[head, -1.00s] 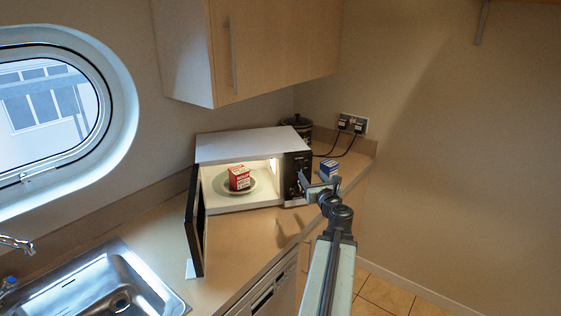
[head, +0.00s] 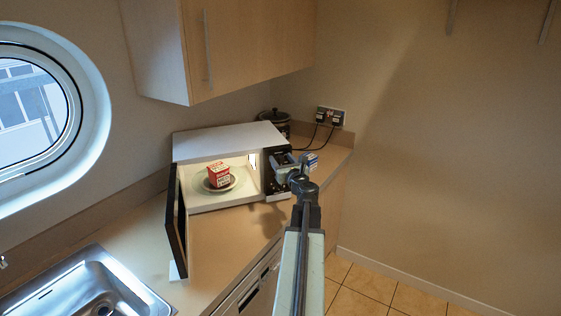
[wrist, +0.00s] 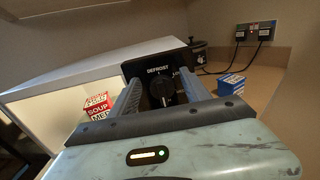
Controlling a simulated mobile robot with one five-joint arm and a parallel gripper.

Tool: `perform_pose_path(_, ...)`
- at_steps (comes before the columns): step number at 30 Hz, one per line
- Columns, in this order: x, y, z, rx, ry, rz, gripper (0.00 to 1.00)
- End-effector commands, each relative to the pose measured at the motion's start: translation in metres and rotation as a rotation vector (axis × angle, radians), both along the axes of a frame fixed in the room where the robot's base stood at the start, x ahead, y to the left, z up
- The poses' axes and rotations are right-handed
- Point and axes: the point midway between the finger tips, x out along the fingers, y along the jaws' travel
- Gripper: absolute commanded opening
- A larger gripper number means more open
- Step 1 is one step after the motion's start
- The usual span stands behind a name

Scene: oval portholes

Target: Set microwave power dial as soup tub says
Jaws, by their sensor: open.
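The microwave (head: 235,137) stands on the counter with its door open. Inside, a red and white soup tub (head: 219,175) sits on a plate; in the wrist view the tub (wrist: 98,108) reads "SOUP" and what looks like "MED", partly cut off by my gripper. The black power dial (wrist: 163,91) is on the control panel, with "DEFROST" printed above it. Other markings by it are too small or covered to read, and I cannot tell its setting surely. My gripper (wrist: 161,84) is open, its fingers either side of the dial in the picture; contact is unclear. In the head view my gripper (head: 292,166) covers part of the panel.
A blue and white box (wrist: 231,84) sits on the counter right of the microwave. A dark lidded pot (head: 274,120) and a socket with plugs (head: 330,117) are behind. The open door (head: 177,220) sticks out at the left, near the sink (head: 85,285).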

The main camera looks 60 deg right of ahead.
Motion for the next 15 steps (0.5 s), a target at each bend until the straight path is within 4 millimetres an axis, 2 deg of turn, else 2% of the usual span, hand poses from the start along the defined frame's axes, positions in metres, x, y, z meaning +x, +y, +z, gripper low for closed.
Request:
perform_pose_path(2,0.0000,0.0005,0.0000,0.000,0.000,0.000,0.53)
perform_pose_path(6,0.0002,0.0007,0.0000,0.000,0.000,0.001,0.14)
perform_pose_path(8,0.0003,0.0008,0.0000,0.000,0.000,0.001,0.00)
perform_pose_path(9,0.0045,0.0077,0.0000,0.000,0.000,0.008,0.00)
perform_pose_path(15,0.0030,0.0035,-0.0002,-0.014,0.011,0.006,0.00)
